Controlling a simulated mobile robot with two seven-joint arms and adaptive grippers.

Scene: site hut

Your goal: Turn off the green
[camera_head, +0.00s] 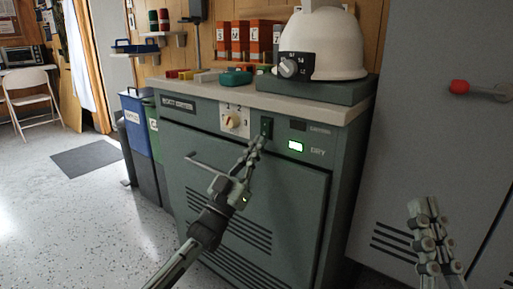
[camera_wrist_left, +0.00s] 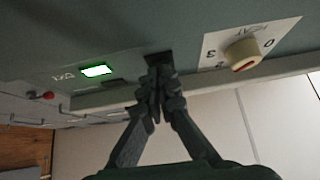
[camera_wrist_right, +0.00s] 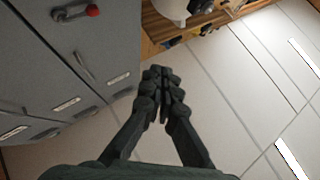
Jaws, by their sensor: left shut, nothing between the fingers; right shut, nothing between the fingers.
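A green cabinet appliance (camera_head: 245,215) carries a control panel on its upper front. A lit green indicator (camera_head: 295,146) glows at the panel's right; it also shows in the left wrist view (camera_wrist_left: 96,70). A dark rocker switch (camera_head: 266,127) sits left of it, and a cream rotary knob (camera_head: 233,121) further left. My left gripper (camera_head: 255,143) is shut and empty, its fingertips just below the switch. In the left wrist view the fingertips (camera_wrist_left: 157,82) overlap the dark switch area; contact cannot be told. My right gripper (camera_head: 424,208) is shut and empty, away from the appliance at the right.
A door handle bar (camera_head: 207,165) juts from the appliance front. A grey locker (camera_head: 430,120) with a red-tipped handle (camera_head: 460,87) stands right. Floor at left is open.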

